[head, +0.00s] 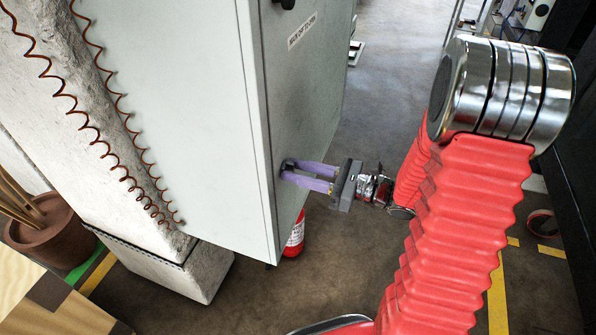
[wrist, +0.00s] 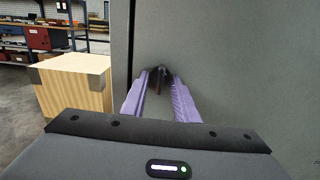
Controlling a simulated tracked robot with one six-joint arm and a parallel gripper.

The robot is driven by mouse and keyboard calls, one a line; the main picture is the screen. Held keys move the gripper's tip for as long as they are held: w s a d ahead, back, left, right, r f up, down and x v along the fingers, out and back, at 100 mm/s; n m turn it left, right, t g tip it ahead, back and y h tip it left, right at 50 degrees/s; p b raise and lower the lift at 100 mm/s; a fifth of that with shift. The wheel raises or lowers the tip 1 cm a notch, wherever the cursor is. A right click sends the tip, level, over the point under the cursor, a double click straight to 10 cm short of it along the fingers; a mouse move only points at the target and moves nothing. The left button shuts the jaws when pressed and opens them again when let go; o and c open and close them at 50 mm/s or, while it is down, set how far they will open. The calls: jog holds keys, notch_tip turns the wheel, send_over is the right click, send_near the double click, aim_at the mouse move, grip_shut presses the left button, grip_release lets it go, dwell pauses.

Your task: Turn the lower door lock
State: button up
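The lower door lock is a small dark fitting (head: 287,164) low on the narrow grey door face of the cabinet (head: 305,95). In the wrist view the lock (wrist: 158,76) shows between the far ends of my purple fingers, with a thin dark handle hanging down. My gripper (head: 288,170) points at the door, its tips at the lock, one on each side. In the wrist view my gripper (wrist: 159,82) has a visible gap between its fingers. The fingertips partly hide the lock in the head view, so contact is hard to tell.
An upper black knob (head: 285,3) and a label (head: 302,31) are higher on the door. A red extinguisher (head: 295,236) stands behind the cabinet's lower edge. A wooden box (wrist: 75,88) is at the left in the wrist view. Floor right of the cabinet is open.

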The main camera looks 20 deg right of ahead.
jog(key=v, duration=1.4)
dwell(0.7)
jog(key=s+a+f+n+g+h, duration=0.4)
jog(key=s+f+n+g+h, duration=0.3)
jog(key=s+n+g, duration=0.4)
jog(key=a+r+n+t+h, duration=0.3)
jog(key=r+n, duration=0.4)
jog(key=r, duration=0.1)
jog(key=a+r+n+t+h, duration=0.3)
jog(key=a+r+n+h, duration=0.1)
jog(key=r+n, duration=0.3)
jog(key=shift+w+a+r+h, duration=0.2)
jog(key=shift+r+h, duration=0.1)
jog(key=shift+r, duration=0.1)
